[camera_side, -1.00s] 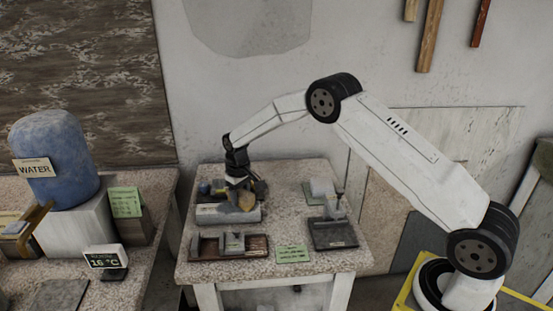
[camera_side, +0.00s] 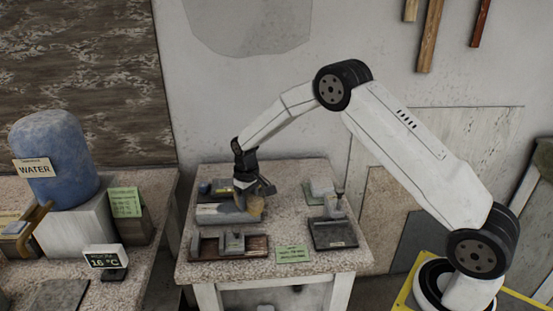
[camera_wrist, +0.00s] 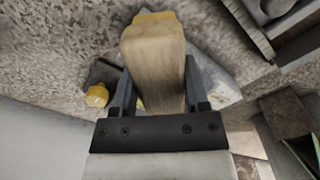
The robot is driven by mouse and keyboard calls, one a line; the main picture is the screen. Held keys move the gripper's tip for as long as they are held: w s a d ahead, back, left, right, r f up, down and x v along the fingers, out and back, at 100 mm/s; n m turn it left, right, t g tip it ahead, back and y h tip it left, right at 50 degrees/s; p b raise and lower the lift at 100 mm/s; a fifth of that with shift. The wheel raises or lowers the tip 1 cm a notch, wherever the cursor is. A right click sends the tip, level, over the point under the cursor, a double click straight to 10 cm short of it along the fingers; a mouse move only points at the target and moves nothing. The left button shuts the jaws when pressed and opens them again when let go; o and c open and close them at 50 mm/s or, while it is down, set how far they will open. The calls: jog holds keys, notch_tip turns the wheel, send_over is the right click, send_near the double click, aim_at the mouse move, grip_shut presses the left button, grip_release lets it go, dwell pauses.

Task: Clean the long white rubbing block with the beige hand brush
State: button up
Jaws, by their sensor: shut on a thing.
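The beige hand brush (camera_side: 256,207) is between the fingers of my gripper (camera_side: 258,190), which is shut on it. In the wrist view the brush's pale wooden body (camera_wrist: 152,55) fills the space between the fingers of my gripper (camera_wrist: 158,85). The long white rubbing block (camera_side: 220,213) lies at the left of the table, with a greyish top. The brush is at its right end; whether they touch is unclear. A pale surface, likely the block (camera_wrist: 215,75), shows partly behind the brush in the wrist view.
A small yellow object (camera_wrist: 97,95) is near the left finger.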

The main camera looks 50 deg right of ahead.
dwell(0.5)
jog(key=shift+w, duration=1.05)
jog(key=shift+w, duration=0.1)
jog(key=shift+w+f, duration=0.1)
jog(key=shift+w, duration=0.85)
jog(key=shift+s, duration=0.1)
jog(key=shift+s, duration=1)
jog(key=shift+s, duration=0.1)
jog(key=shift+s, duration=1)
jog(key=shift+w, duration=0.15)
